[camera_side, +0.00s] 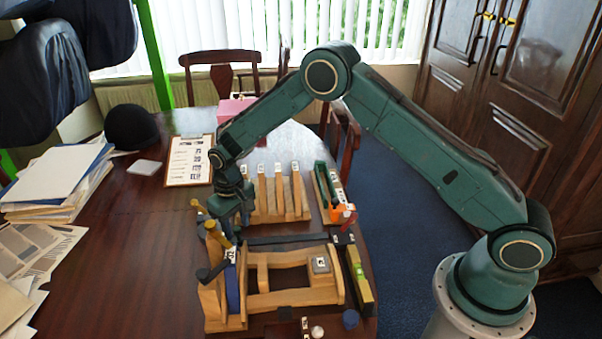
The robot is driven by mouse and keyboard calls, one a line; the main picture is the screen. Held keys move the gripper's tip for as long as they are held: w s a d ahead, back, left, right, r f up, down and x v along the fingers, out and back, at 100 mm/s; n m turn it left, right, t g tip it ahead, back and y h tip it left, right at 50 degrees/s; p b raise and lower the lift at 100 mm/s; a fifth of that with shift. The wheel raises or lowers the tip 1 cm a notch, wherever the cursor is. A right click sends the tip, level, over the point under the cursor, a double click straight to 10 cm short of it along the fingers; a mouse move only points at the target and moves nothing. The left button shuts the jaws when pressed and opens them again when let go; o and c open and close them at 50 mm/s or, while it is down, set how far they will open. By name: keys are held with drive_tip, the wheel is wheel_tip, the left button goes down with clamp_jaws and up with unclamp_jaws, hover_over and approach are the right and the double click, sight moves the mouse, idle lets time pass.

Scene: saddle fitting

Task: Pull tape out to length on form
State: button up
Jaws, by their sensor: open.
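The wooden form (285,299) stands on the near part of the table, with a raised block and a blue band (232,287) at its left end. My gripper (238,228) is open, pointing down just above the form's back left corner. A yellow-ended piece (219,236) is close beside its fingers; I cannot tell whether they touch. A small grey, light-topped block (320,264) sits on the form's right part and may be the tape; I cannot tell. No pulled-out tape length can be made out.
A wooden rack (268,213) with several upright slats stands behind the form, beside a green-and-orange tray (328,195). A dark flat bar (292,239) lies between. A yellow level (359,281) is at right. A clipboard (189,161) and papers (60,178) lie left. The left-middle table is clear.

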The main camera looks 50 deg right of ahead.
drive_tip(key=shift+f, duration=0.25)
clamp_jaws()
drive_tip(key=shift+s+d, duration=2.8)
drive_tip(key=shift+d, duration=0.1)
unclamp_jaws()
